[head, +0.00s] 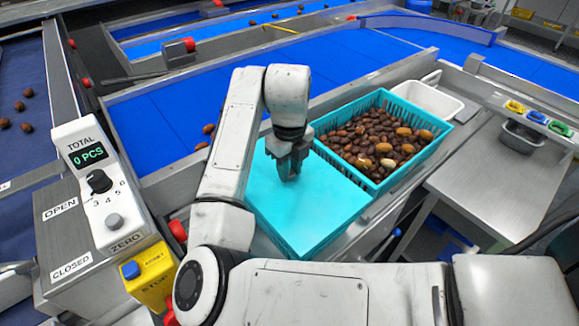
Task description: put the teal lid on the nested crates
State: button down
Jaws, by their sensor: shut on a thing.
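The teal lid (318,203) is a flat, bright turquoise panel lying level over the top of the nested crates (338,233). Part of a slotted teal crate wall shows below the lid's near right edge. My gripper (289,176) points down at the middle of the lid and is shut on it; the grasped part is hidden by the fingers. My arm hides the lid's left edge. I cannot tell whether the lid is fully seated or slightly above the rim.
A counter box (100,180) reading "0 PCS" and a yellow stop box (152,277) stand left. Blue belts (150,115) run behind. A steel table (500,180) is right.

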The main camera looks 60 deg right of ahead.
jog(key=shift+f+b, duration=0.45)
jog(key=shift+f, duration=0.15)
dwell(0.5)
jog(key=c, duration=0.8)
grip_release()
jog(key=shift+o, duration=0.2)
jog(key=o, duration=0.4)
jog(key=shift+c, duration=0.2)
jog(key=shift+r, duration=0.1)
jog(key=shift+r+p, duration=2.65)
jog(key=shift+r, duration=0.8)
jog(key=shift+f, duration=0.15)
